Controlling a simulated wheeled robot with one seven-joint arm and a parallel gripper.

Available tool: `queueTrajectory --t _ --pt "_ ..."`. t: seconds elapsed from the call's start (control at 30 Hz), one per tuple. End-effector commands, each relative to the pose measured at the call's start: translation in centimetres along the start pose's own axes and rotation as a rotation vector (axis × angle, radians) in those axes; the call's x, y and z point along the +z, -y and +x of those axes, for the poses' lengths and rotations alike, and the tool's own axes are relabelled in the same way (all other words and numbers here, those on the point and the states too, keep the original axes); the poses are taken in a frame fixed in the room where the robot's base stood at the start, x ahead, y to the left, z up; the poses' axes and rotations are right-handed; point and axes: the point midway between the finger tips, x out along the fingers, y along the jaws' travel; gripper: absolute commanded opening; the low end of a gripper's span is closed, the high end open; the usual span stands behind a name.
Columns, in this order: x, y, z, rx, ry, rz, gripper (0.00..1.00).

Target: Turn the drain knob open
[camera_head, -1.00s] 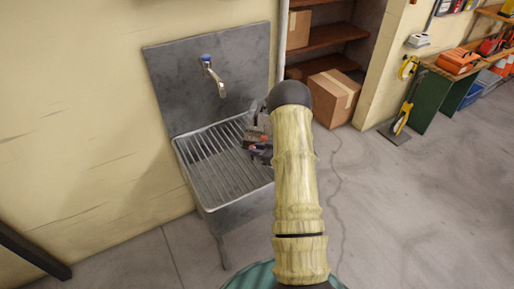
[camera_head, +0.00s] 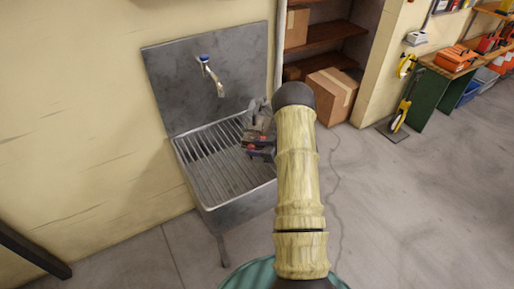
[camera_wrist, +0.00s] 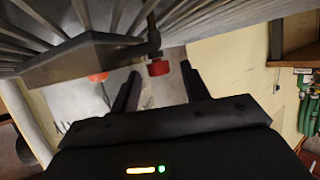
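The drain knob (camera_wrist: 158,67) is a small red knob on a dark stem under the ribbed metal sink in the wrist view. I cannot make it out in the head view. My gripper (camera_wrist: 160,70) is open, with its two dark fingers apart on either side of the knob in the picture. I cannot tell whether the knob lies between the fingertips or a little beyond them. In the head view my gripper (camera_head: 260,140) shows at the right edge of the metal sink (camera_head: 213,207), partly behind my arm.
A tap (camera_head: 212,76) with a blue top is on the metal backsplash. A second red object (camera_wrist: 98,77) shows left of the fingers in the wrist view, unclear. A cardboard box (camera_head: 330,95) stands on the right by shelves.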

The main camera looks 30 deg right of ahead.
Motion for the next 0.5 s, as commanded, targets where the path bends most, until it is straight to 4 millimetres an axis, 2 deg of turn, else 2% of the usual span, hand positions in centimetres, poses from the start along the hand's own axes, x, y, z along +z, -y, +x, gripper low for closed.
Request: queueTrajectory --t 0.27,0.5 --pt "0.11 0.05 -0.02 0.019 0.002 0.008 0.46" --pt "0.17 0.43 0.11 0.116 0.001 0.050 0.46"
